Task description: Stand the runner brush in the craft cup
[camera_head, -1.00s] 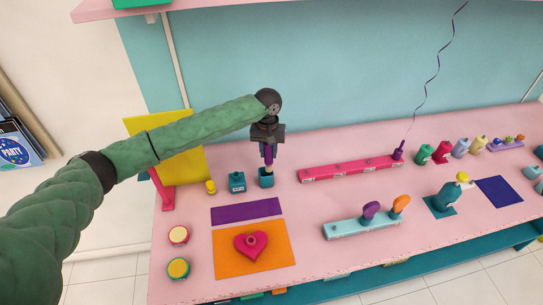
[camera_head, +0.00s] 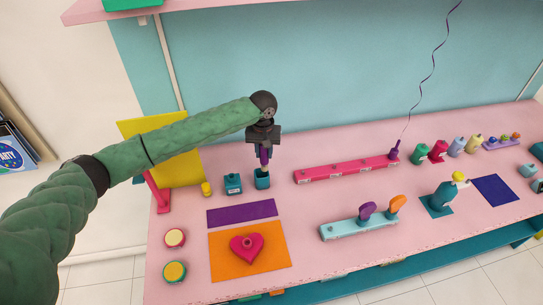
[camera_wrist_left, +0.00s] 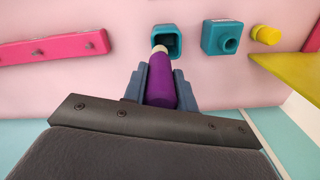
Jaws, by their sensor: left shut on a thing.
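The runner brush has a purple handle (camera_wrist_left: 161,84) and a pale tip. My left gripper (camera_head: 264,148) is shut on the handle and holds the brush roughly upright, tip down. The craft cup (camera_head: 262,181) is a small teal square cup on the pink table, directly below the brush. In the left wrist view its square opening (camera_wrist_left: 171,44) shows, with the pale tip overlapping its near rim. I cannot tell whether the tip is inside the cup or just above it. My right gripper is not in view.
A long pink rack (camera_head: 335,171) lies to the right. A purple strip (camera_head: 241,212) and an orange mat (camera_head: 222,262) with a pink heart lie in front.

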